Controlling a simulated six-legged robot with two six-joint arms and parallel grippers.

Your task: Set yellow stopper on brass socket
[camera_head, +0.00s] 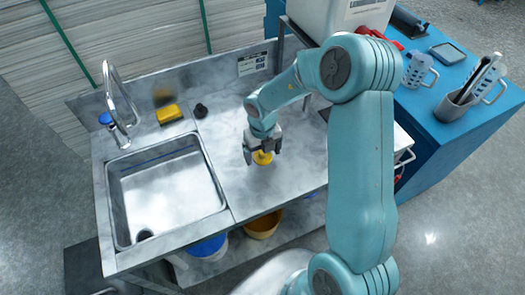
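A small round yellow piece (263,158), which looks like the yellow stopper, is on or just above the steel counter right of the sink. My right gripper (263,152) points down over it, with one dark finger on each side. The fingers hide part of the piece, and I cannot tell whether they press on it or stand apart. I cannot make out a brass socket; it may be hidden under the gripper or the yellow piece. My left gripper is not in view.
A sink basin (165,190) with a faucet (120,110) takes up the left of the counter. A yellow sponge (169,114) and a small black knob-like piece (200,111) lie behind it. A blue bench (435,125) with tools stands right. The counter's front middle is clear.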

